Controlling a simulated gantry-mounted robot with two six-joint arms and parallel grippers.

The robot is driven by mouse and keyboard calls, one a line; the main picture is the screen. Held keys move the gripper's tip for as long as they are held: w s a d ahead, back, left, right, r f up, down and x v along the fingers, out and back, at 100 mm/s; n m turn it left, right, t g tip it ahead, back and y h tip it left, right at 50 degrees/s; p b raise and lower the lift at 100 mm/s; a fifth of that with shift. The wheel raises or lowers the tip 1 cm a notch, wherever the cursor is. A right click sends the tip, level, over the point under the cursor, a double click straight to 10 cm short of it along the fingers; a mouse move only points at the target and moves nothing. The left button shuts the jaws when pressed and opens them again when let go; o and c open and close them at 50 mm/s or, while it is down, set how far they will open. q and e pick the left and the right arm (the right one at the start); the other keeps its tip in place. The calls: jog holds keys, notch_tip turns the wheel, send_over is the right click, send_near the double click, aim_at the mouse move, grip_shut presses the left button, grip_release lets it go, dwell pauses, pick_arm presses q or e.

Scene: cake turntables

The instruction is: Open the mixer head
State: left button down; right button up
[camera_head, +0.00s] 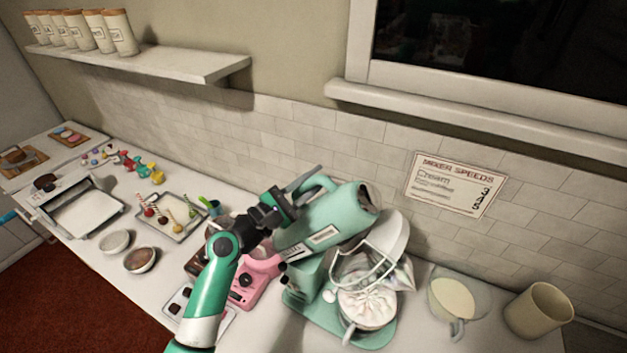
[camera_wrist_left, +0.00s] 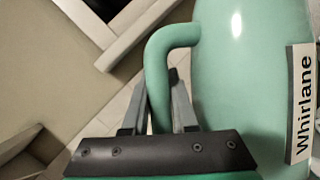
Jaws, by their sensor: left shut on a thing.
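The mint-green stand mixer (camera_head: 312,302) stands on the counter. Its head (camera_head: 345,212) is tilted up, with the wire whisk (camera_head: 368,265) hanging above the bowl (camera_head: 366,303), which holds a pale, swirled mixture. My left gripper (camera_head: 298,190) is at the handle on top of the head. In the left wrist view the fingers of my left gripper (camera_wrist_left: 160,100) are on either side of the curved green handle (camera_wrist_left: 172,42), shut on it. The head's body with the "Whirlane" label (camera_wrist_left: 302,100) is to the right there. My right gripper is not in view.
A pink appliance (camera_head: 254,282) stands just left of the mixer. A jug of cream-coloured liquid (camera_head: 455,302) and a beige cup (camera_head: 539,309) stand to the right. A tray of cake pops (camera_head: 172,228) lies left. The tiled wall with a speeds sign (camera_head: 455,185) is close behind.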

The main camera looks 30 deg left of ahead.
pick_arm(q)
jog(key=c, duration=1)
grip_release()
jog(key=shift+d, duration=0.1)
jog(key=shift+s+a+f, duration=0.1)
jog(key=shift+s+a, duration=0.15)
jog(key=shift+s, duration=0.2)
jog(key=v, duration=1)
jog(key=shift+s, duration=0.3)
